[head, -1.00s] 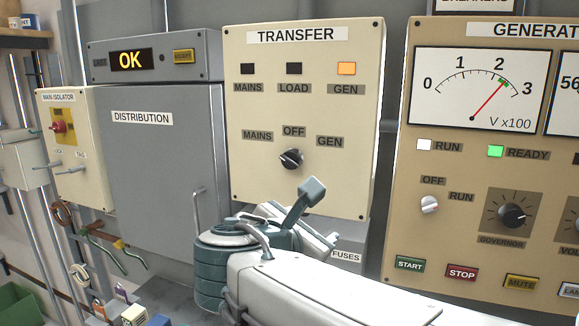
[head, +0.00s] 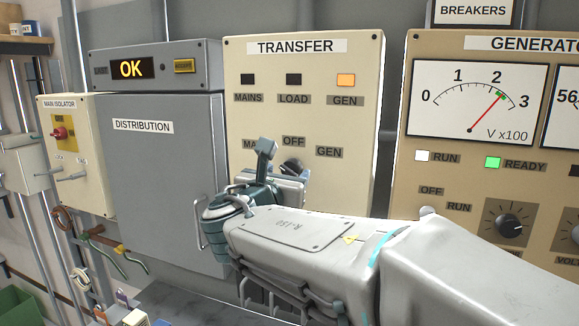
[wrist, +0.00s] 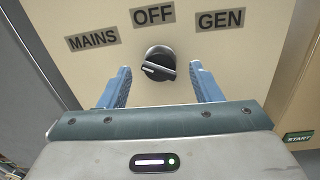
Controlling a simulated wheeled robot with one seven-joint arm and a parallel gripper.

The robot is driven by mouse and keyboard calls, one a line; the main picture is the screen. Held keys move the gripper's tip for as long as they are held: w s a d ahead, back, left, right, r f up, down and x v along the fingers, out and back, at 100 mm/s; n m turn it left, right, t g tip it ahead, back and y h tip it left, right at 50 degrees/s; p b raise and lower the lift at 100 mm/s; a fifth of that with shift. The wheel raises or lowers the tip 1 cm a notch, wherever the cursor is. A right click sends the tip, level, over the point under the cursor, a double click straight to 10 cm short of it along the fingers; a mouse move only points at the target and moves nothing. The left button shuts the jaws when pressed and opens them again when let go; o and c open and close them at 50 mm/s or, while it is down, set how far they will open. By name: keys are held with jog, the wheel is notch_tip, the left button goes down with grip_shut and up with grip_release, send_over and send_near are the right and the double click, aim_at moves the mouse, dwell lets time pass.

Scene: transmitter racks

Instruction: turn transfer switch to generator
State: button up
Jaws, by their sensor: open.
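The transfer switch is a black rotary knob (wrist: 158,63) on the cream TRANSFER panel (head: 305,215), below the MAINS, OFF and GEN labels. Its white mark is on the left, MAINS side. In the head view the knob (head: 293,167) is partly hidden by my gripper. In the wrist view the blue fingers of my gripper (wrist: 160,68) are spread wide, one on each side of the knob, with a gap on both sides. Nothing is held. The panel's GEN lamp (head: 346,80) is lit orange; its MAINS and LOAD lamps are dark.
The generator panel (head: 398,170) stands to the right, with a gauge (head: 478,98) and a green READY lamp (head: 492,162). The grey distribution cabinet (head: 165,190) is to the left, its handle close to my wrist. The main isolator box (head: 88,110) is further left.

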aim_at(290, 170)
jog(key=shift+x, duration=1.15)
jog(key=c, duration=0.9)
